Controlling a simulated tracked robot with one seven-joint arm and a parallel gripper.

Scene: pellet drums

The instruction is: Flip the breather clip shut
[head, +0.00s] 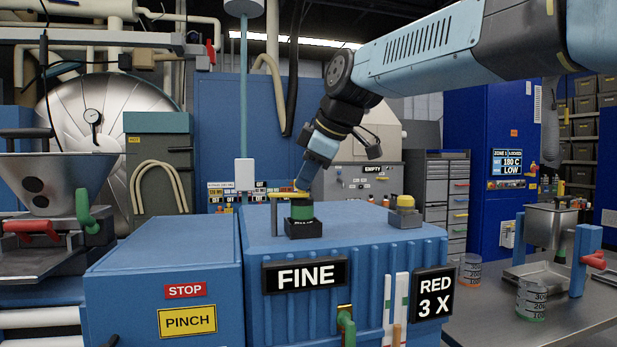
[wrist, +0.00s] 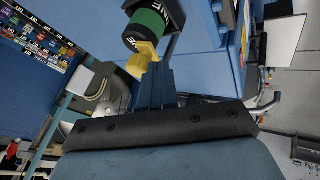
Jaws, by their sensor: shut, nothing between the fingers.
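A green cylindrical breather (head: 302,211) stands in a black base on top of the blue FINE drum (head: 345,245). A yellow clip (head: 284,195) sits at its top and juts out to the left. In the wrist view the clip (wrist: 142,58) shows beside the green breather (wrist: 148,24), near my fingertips. My gripper (head: 303,187) points down just above the breather, fingers together and empty. The fingers also show in the wrist view (wrist: 158,74). They look very close to the clip; I cannot tell whether they touch it, or how far the clip is open.
A yellow-capped fitting (head: 405,210) stands on the drum's right side. A lower blue box with STOP and PINCH labels (head: 165,275) adjoins on the left. A steel table (head: 565,315) with beakers and a small hopper stands at right. The drum top between the two fittings is clear.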

